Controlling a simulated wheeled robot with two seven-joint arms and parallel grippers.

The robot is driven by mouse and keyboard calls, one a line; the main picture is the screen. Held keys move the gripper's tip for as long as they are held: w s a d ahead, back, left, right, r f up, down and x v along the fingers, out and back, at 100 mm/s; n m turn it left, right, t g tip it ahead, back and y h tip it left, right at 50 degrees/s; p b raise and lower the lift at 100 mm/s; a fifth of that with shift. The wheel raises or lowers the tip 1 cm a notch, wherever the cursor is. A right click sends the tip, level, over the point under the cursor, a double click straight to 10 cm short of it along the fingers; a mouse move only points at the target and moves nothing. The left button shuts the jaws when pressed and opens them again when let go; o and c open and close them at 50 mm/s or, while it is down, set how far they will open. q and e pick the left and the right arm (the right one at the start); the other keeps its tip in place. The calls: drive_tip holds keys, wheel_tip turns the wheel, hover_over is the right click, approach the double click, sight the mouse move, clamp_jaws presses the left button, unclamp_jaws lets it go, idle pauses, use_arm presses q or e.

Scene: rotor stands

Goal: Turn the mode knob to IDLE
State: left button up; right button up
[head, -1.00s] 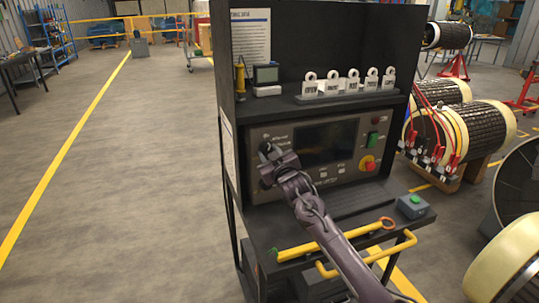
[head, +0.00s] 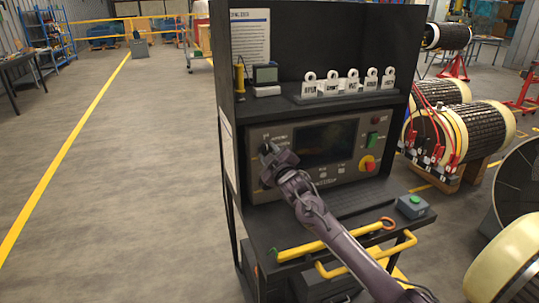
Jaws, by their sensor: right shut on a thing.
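The control panel (head: 352,133) is a grey face with a dark screen (head: 323,142), set in a black cabinet. My right gripper (head: 267,151) is at the left side of the panel, beside the screen. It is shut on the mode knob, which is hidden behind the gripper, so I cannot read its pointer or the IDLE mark. Small labels show above the gripper but are too blurred to read. My right arm comes in from the lower right across the desk. My left gripper is not in view.
A red knob on a yellow base (head: 368,163) and a green switch (head: 373,139) are on the panel's right. A yellow tool (head: 330,240) lies on the desk near a yellow handrail (head: 372,262). A grey box with a green button (head: 413,206) stands at the right. White tags line the shelf.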

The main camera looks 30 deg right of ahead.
drive_tip(key=o, duration=1)
drive_tip(key=shift+s+a+f, duration=0.15)
drive_tip(key=shift+s, duration=0.35)
drive_tip(key=b+v, duration=0.1)
drive_tip(key=v, duration=0.5)
drive_tip(key=shift+s+b, duration=0.4)
